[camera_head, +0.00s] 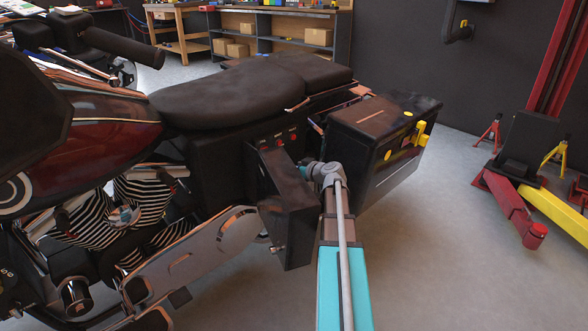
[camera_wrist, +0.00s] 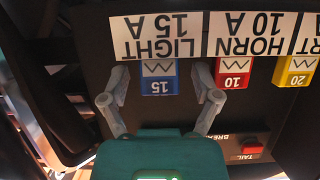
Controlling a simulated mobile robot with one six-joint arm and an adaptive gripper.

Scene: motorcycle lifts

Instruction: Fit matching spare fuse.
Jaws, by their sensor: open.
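In the wrist view a dark panel carries a blue fuse (camera_wrist: 158,82) marked 15, a red fuse (camera_wrist: 233,73) marked 10 and a yellow fuse (camera_wrist: 294,72) marked 20. White labels LIGHT 15 A (camera_wrist: 156,37) and HORN 10 A (camera_wrist: 247,35) appear upside down above the blue and red ones. My gripper (camera_wrist: 164,82) is open, with its fingers on either side of the blue fuse; I cannot tell whether they touch it. A red block (camera_wrist: 254,146) sits near the words BREAK and TAIL. In the head view my gripper (camera_head: 307,170) is beside the motorcycle's side, its fingers hidden.
The motorcycle seat (camera_head: 240,88) is above the side panel. A dark open cover (camera_head: 286,205) stands out left of my arm. A black case (camera_head: 380,140) with yellow latches is on the right. Red and yellow lift arms (camera_head: 510,205) lie farther right.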

